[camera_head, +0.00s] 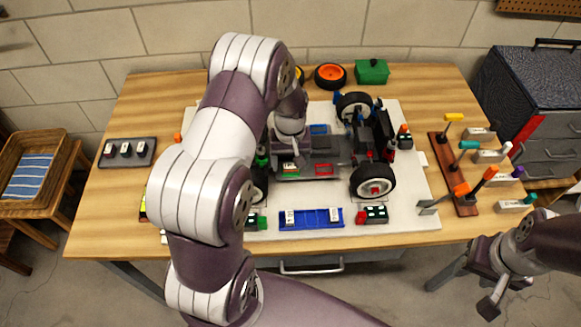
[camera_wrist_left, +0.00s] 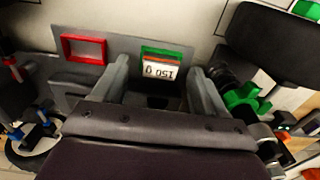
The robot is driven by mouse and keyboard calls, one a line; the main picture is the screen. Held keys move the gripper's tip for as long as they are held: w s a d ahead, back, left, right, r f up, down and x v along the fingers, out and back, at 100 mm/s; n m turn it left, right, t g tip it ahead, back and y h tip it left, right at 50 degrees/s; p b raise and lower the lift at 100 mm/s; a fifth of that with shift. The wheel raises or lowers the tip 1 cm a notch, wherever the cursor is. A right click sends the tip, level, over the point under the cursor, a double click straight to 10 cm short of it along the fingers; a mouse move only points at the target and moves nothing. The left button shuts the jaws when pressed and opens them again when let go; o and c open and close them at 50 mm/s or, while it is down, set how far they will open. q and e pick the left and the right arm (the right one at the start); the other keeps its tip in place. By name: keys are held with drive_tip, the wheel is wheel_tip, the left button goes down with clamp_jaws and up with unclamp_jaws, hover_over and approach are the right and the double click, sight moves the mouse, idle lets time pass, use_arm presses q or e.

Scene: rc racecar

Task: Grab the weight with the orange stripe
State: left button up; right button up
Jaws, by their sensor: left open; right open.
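The weight with the orange stripe (camera_wrist_left: 161,69) sits in a green-framed slot (camera_wrist_left: 166,51) on the grey car chassis (camera_wrist_left: 128,62). Its white label shows upside down in the left wrist view. In the head view the slot area (camera_head: 289,169) lies just below my left gripper (camera_head: 288,160). My left gripper (camera_wrist_left: 160,84) is open, with one finger on each side of the weight in the wrist view. I cannot tell whether the fingers touch it. My right gripper (camera_head: 493,291) is open and empty, off the table's right front edge.
A red-framed slot (camera_wrist_left: 84,50) is beside the green one. Wheels (camera_head: 372,181) flank the chassis. A dark tray (camera_head: 128,152) with several weights is at left. A blue tray (camera_head: 311,218) is in front. A tool rack (camera_head: 455,175) stands at right.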

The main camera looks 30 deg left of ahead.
use_arm(q)
drive_tip(key=shift+w+f, duration=0.1)
drive_tip(key=shift+f, duration=0.2)
drive_tip(key=shift+r, duration=0.1)
drive_tip(key=c, duration=1.2)
